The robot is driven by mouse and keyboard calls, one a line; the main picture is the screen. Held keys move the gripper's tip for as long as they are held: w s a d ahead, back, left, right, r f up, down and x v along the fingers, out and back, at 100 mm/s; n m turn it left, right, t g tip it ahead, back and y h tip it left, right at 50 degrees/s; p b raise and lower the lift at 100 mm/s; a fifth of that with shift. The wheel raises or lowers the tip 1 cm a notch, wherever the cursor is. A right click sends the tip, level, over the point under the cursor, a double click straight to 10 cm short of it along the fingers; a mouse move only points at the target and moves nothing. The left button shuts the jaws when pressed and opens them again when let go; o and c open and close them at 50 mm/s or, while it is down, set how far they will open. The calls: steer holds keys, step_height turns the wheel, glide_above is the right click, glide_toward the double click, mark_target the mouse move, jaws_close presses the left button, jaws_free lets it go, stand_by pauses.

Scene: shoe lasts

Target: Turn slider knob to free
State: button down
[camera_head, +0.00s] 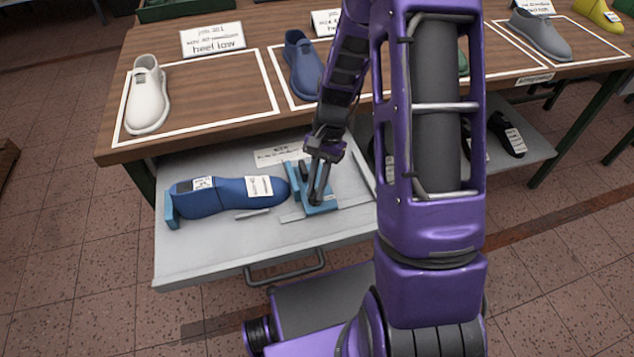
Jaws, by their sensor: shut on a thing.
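A light-blue slider block (322,207) sits on a flat rail in the open grey drawer (200,262), at the toe end of a dark blue shoe last (226,190). My gripper (318,192) points down onto the slider block. It is shut on the slider's knob, which is mostly hidden between and behind the fingers. Which way the knob is turned cannot be seen. A light-blue stop (171,211) stands at the last's left end.
A small grey bar (252,214) lies below the last. A label card (282,154) lies at the drawer's back. The wooden table (208,105) above holds a white shoe (147,95) and a blue shoe (303,64). My purple arm hides the drawer's right side. The drawer's front is clear.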

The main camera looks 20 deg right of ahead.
steer(key=n, duration=0.2)
steer(key=n+h+p, duration=0.1)
steer(key=n, duration=0.1)
steer(key=shift+w+a+r+n+g+h, duration=0.1)
steer(key=shift+a+n+g+h, duration=0.1)
steer(key=shift+n+g+h, duration=0.15)
steer(key=shift+n+h+p, duration=0.3)
steer(key=shift+n+h, duration=0.45)
steer(key=shift+n, duration=1.2)
steer(key=c, duration=0.9)
jaws_free()
steer(key=v, duration=0.5)
steer(key=p+v, duration=0.1)
steer(key=v, duration=1.1)
steer(key=shift+w+a+p, duration=0.1)
steer(key=shift+w+p, duration=0.25)
steer(key=shift+p, duration=0.05)
